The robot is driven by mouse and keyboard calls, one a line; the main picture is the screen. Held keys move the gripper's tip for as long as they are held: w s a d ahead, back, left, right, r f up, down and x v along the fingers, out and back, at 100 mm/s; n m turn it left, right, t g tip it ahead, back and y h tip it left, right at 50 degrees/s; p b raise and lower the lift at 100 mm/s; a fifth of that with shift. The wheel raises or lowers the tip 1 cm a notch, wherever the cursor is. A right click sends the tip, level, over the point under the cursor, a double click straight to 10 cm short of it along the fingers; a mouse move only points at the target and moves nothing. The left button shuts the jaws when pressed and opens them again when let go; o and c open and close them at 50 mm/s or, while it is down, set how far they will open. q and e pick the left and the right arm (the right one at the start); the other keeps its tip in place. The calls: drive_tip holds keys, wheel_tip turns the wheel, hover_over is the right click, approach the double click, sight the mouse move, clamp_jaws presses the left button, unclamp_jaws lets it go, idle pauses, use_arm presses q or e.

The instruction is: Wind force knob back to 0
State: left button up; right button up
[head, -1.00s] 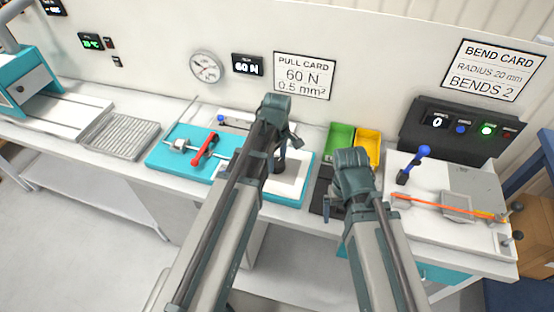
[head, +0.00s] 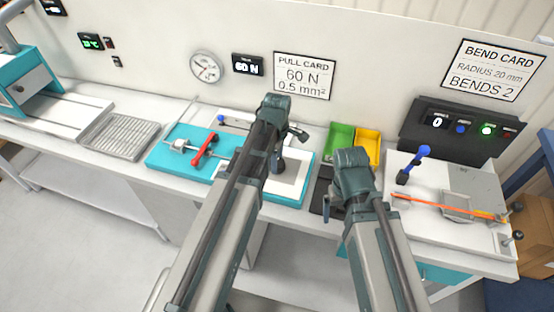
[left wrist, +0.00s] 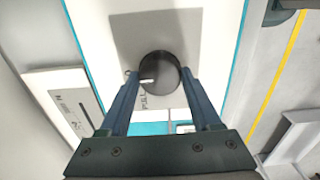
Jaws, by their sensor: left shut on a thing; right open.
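The force knob (left wrist: 158,72) is a round black knob with a white pointer mark, on a white plate of the teal pull tester (head: 165,160). In the left wrist view the two fingers of my left gripper (left wrist: 160,85) are closed on its sides. In the head view my left gripper (head: 278,164) is over the white plate and mostly hides the knob. The force display (head: 247,65) reads 60 N. My right gripper (head: 334,207) is open and empty, over the front of the bench near a dark mat.
A red lever (head: 205,149) stands on the tester left of my left arm. Green (head: 341,137) and yellow (head: 367,146) bins stand behind my right gripper. The bending station (head: 445,200) with a blue-tipped lever is at right.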

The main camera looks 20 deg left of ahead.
use_arm(q)
drive_tip(key=o, duration=1.4)
use_arm(e)
drive_tip(key=shift+r, duration=0.1)
use_arm(q)
wheel_tip(320, 180, up, 14)
drive_tip(key=p, duration=1.3)
drive_tip(key=shift+f+p, duration=0.1)
drive_tip(key=shift+p, duration=0.3)
use_arm(e)
wheel_tip(320, 180, up, 14)
drive_tip(key=shift+f, duration=0.2)
use_arm(q)
drive_tip(key=shift+f, duration=0.1)
use_arm(e)
drive_tip(key=shift+f, duration=0.1)
use_arm(q)
wheel_tip(320, 180, down, 13)
drive_tip(key=b, duration=1.3)
drive_tip(key=shift+f, duration=0.1)
use_arm(e)
wheel_tip(320, 180, down, 13)
drive_tip(key=shift+f, duration=0.1)
drive_tip(key=shift+r, duration=0.2)
